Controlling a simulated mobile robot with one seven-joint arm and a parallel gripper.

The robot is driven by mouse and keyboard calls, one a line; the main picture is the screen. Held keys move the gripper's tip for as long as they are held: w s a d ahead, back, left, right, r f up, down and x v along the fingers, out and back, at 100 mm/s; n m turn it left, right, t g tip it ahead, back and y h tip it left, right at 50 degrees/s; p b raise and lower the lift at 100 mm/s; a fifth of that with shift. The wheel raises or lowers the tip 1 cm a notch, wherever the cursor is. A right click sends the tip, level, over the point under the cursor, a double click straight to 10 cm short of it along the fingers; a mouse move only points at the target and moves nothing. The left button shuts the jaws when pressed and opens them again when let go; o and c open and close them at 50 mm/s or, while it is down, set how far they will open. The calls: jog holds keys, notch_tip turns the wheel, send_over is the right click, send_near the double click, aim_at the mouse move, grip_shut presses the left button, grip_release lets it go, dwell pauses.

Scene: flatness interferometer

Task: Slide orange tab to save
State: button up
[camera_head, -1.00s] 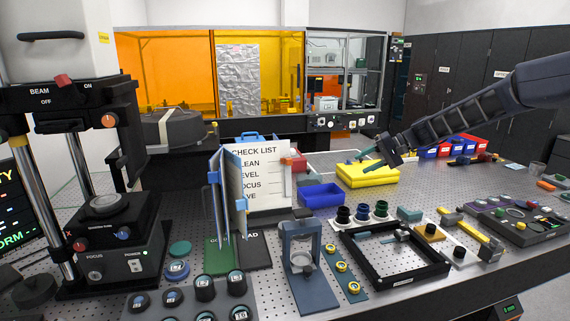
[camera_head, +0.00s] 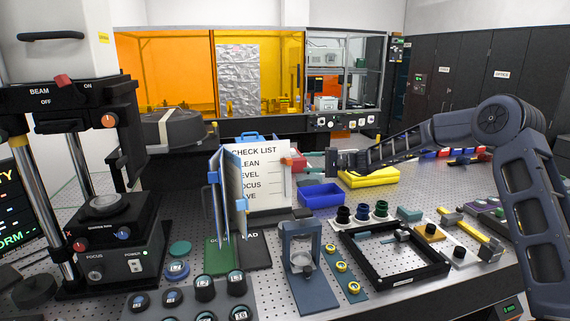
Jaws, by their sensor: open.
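A white checklist board (camera_head: 262,168) stands upright in the middle of the bench. It reads CHECK LIST with lines for clean, level, focus and one ending in "VE"; their left ends are partly hidden by a blue-framed panel.
The blue-framed panel (camera_head: 231,192) stands in front of the board's left side. A black frame (camera_head: 397,281) and a blue stand (camera_head: 300,255) occupy the front.

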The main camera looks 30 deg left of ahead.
aim_at(287, 161)
jog(key=x, duration=1)
grip_shut()
jog(key=shift+f, duration=0.15)
